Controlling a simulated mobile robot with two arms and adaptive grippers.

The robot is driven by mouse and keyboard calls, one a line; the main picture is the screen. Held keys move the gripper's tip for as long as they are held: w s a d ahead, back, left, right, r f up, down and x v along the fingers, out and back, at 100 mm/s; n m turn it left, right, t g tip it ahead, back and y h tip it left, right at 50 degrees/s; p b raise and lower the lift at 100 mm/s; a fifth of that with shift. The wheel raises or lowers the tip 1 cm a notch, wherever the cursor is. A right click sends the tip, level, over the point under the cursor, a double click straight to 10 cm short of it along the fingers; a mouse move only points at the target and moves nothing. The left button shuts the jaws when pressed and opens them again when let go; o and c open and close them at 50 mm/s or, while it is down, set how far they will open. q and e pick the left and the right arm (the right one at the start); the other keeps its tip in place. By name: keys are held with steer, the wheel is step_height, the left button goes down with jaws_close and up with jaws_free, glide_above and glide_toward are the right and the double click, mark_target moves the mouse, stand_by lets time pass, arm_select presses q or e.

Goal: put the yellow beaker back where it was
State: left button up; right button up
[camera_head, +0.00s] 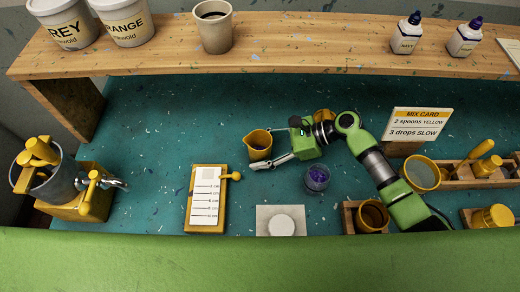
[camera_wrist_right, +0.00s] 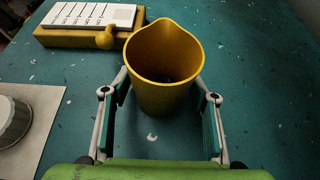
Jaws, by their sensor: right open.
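The yellow beaker (camera_head: 258,145) stands upright on the teal table, left of my right arm, with its spout toward the upper left. It also shows in the right wrist view (camera_wrist_right: 162,95), where it looks open at the top. My right gripper (camera_head: 256,150) is open, with one finger on each side of the beaker. In the wrist view, gaps show between the lower beaker and the finger pads; contact nearer the fingertips is hard to tell. My left gripper is in neither view.
A yellow gauge board (camera_head: 223,210) lies left of the beaker. A glass with purple contents (camera_head: 317,178) and a pale pad (camera_head: 262,222) with a white disc are nearby. Wooden holders with yellow cups (camera_head: 423,173) stand right. A shelf (camera_head: 290,45) spans the back.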

steer(key=b+v, duration=0.1)
steer(key=v, duration=0.6)
steer(key=shift+d+b, duration=0.15)
steer(key=shift+b, duration=0.25)
steer(key=shift+d+r, duration=0.1)
steer(key=shift+r, duration=0.1)
